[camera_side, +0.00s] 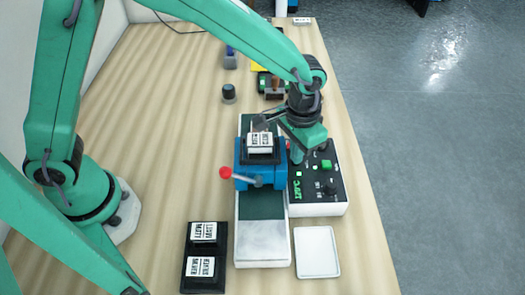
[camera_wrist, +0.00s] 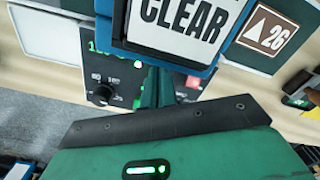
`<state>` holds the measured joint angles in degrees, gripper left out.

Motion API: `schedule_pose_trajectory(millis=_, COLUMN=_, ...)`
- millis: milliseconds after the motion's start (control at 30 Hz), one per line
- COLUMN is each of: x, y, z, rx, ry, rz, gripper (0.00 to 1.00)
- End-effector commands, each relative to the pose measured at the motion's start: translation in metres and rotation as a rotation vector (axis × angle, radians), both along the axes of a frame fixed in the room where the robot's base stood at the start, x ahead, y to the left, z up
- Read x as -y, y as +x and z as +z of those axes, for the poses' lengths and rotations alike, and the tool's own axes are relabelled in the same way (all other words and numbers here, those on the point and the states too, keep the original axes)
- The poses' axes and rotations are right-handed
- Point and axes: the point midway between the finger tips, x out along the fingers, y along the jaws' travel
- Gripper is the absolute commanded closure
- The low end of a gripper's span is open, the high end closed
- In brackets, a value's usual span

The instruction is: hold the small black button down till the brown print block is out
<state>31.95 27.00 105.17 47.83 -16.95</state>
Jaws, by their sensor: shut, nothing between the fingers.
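My gripper (camera_side: 297,158) is shut and empty, pointing down at the left part of the control box (camera_side: 322,206). Its closed fingers also show in the wrist view (camera_wrist: 155,92), in front of the panel. I cannot tell if the tips touch the panel. The small black button is not clearly visible; the fingers may hide it. A black knob (camera_wrist: 101,94) and a green button (camera_side: 326,164) show on the panel. The blue roll housing (camera_side: 247,180) stands left of my gripper.
A red-tipped lever (camera_side: 226,172) sticks out left from the housing. A black tray (camera_side: 204,250) with two labelled blocks and an empty white tray (camera_side: 317,252) lie in front. A brown-handled item (camera_side: 275,86) and a dark pot (camera_side: 228,93) stand behind. The left table is clear.

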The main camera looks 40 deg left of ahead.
Motion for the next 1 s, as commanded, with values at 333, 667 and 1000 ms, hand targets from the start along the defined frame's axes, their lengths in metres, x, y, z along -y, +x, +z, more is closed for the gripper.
schedule_pose_trajectory(millis=333, x=0.0, y=0.0, z=0.0, rx=-0.001, ry=0.0, rz=0.0, gripper=1.0)
schedule_pose_trajectory(millis=667, x=0.0, y=0.0, z=0.01, rx=0.001, ry=0.0, rz=0.0, gripper=1.0)
schedule_pose_trajectory(millis=1000, x=0.0, y=0.0, z=0.029, rx=0.002, ry=-0.001, rz=0.0, gripper=1.0)
